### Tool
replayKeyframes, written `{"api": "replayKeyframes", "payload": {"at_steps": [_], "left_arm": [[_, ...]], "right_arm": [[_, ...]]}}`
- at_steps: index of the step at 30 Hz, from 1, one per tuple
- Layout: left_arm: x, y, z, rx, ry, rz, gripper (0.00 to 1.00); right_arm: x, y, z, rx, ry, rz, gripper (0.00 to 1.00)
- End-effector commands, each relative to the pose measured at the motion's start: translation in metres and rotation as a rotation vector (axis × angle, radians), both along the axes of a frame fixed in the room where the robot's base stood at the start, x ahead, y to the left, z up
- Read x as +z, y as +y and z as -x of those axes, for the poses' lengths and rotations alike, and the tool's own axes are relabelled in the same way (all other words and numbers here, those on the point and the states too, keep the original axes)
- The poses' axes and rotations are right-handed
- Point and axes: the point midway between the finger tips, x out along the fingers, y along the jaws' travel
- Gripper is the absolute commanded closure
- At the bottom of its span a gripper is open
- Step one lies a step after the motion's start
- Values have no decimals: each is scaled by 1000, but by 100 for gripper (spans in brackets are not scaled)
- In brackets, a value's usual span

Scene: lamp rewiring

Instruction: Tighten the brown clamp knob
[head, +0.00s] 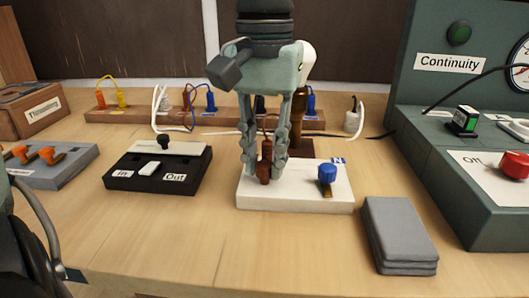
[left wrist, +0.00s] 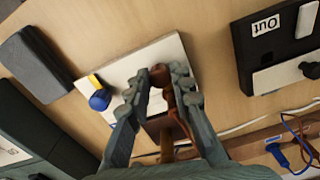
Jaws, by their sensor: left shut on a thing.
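The brown clamp knob (head: 264,174) stands on the left part of a white block (head: 290,203). My left gripper (head: 265,165) points down over the block, its two fingers shut around the brown knob. In the left wrist view the brown knob (left wrist: 160,74) shows between the fingertips, partly hidden by them. A blue knob (head: 327,173) with a yellowish metal tab stands on the right part of the block, clear of the fingers. It also shows in the left wrist view (left wrist: 99,99). My right gripper is not in view.
A grey stacked pad (head: 398,232) lies right of the block. A black tray marked In and Out (head: 150,184) lies left. A wooden rail (head: 110,115) with coloured plugs runs behind. The green Continuity tester (head: 430,170) stands at right. The front of the table is mostly bare.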

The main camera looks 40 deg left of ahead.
Motion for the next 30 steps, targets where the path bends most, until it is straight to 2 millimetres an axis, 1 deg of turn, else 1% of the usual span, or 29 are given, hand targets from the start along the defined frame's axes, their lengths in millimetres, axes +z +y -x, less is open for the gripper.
{"api": "replayKeyframes", "payload": {"at_steps": [6,17,18,22,23,30], "left_arm": [[1,0,-1,-31,-2,-1,100],[1,0,-1,-34,-3,-1,100],[1,0,-1,-34,-3,-1,76],[0,0,-1,-34,-3,-1,60],[0,0,-1,-33,-2,-1,57],[0,0,0,-33,-1,0,57]], "right_arm": [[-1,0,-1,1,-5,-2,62],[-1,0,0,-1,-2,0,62],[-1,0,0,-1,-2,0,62],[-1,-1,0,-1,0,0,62],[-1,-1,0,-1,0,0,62],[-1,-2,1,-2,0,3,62]]}}
